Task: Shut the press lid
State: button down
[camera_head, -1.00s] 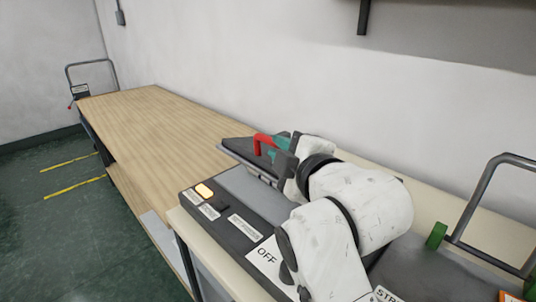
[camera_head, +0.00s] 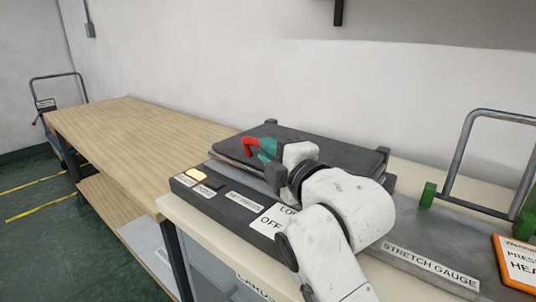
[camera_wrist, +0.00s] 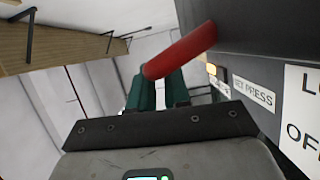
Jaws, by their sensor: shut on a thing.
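The press lid (camera_head: 310,147) is a dark flat plate lying low over the press base (camera_head: 225,200), hinged at its back. It looks slightly tilted; I cannot tell whether a gap is left beneath it, as my arm hides part of the front. Its red handle (camera_head: 250,145) sticks out at the left front corner and also shows in the wrist view (camera_wrist: 182,50). My gripper (camera_head: 265,150), with teal fingers, is shut on the red handle. The fingers show around the handle in the wrist view (camera_wrist: 158,84).
An orange lamp (camera_head: 196,175) glows on the press front beside labels. A long wooden bench (camera_head: 130,125) stands at left. At right are the stretch gauge (camera_head: 430,265), a grey metal frame (camera_head: 465,150) with green blocks, and an orange-edged sign (camera_head: 520,262).

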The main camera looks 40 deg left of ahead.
jog(key=shift+w+f, duration=0.15)
jog(key=shift+f, duration=0.7)
jog(key=c, duration=1.5)
grip_release()
jog(key=o, duration=0.4)
jog(key=shift+w+r, duration=0.1)
jog(key=shift+d, duration=0.1)
jog(key=v, duration=1)
jog(key=shift+s+d+r+p, duration=0.25)
jog(key=shift+d+r+p, duration=0.05)
jog(key=shift+r+p, duration=0.05)
